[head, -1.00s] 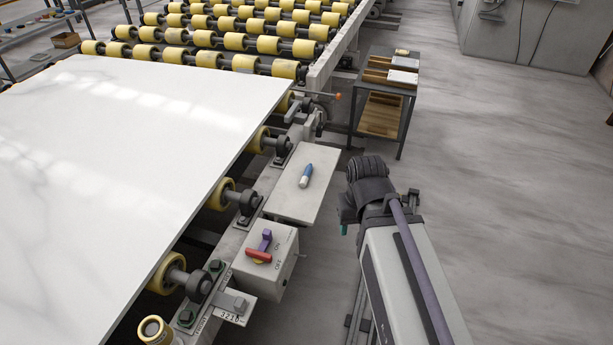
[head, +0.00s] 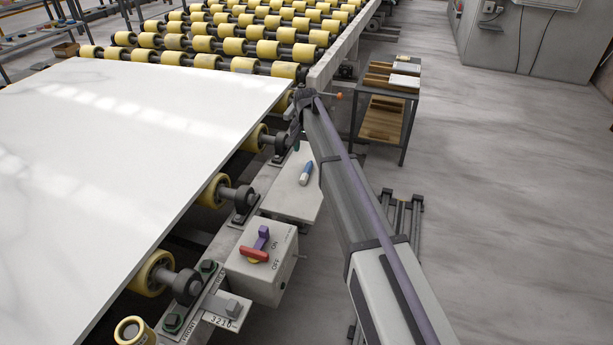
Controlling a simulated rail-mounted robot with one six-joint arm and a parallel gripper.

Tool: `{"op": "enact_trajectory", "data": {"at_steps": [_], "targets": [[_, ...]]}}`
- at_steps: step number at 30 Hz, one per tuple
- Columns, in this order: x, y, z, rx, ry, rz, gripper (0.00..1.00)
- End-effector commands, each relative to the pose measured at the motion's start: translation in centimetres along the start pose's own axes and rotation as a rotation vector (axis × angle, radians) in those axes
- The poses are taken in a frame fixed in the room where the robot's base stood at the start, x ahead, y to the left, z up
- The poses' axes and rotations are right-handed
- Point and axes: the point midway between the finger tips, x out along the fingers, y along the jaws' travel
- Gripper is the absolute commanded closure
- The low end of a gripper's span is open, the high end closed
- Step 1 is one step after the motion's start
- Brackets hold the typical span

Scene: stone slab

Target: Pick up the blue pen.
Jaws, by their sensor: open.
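The blue pen (head: 306,173) lies on a pale flat shelf (head: 288,200) beside the roller frame. Its upper part is blue and its lower end is whitish. My arm reaches up past the shelf's right side, its edge close to the pen in the picture. My gripper (head: 296,142) is at the arm's far end, beyond the pen and near the shelf's far edge. Most of it is hidden by the wrist, with only a small dark and greenish part showing. It is open and apart from the pen.
A large white slab (head: 120,150) lies on yellow rollers to the left. A switch box (head: 262,275) with a red and purple handle stands in front of the shelf. A small cart (head: 385,115) stands behind right.

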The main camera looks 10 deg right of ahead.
Motion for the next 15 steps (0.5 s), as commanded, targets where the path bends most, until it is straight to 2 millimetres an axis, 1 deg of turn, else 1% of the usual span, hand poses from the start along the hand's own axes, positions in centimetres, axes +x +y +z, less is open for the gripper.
{"op": "enact_trajectory", "data": {"at_steps": [1, 3, 6, 8, 11, 13, 15], "targets": [[1.8, 0.0, 0.0, 0.000, 0.000, 0.000, 0.45], [3.4, 0.0, 0.0, -0.001, 0.000, 0.000, 0.45], [5.1, 0.1, 0.0, -0.001, 0.000, 0.000, 0.45], [5.3, 0.1, 0.0, -0.001, 0.000, 0.000, 0.45], [5.1, 0.1, 0.0, -0.002, 0.000, 0.000, 0.45], [5.7, 0.1, 0.0, -0.002, 0.000, 0.000, 0.45], [7.0, 0.1, 0.0, -0.002, 0.000, 0.000, 0.45]]}}
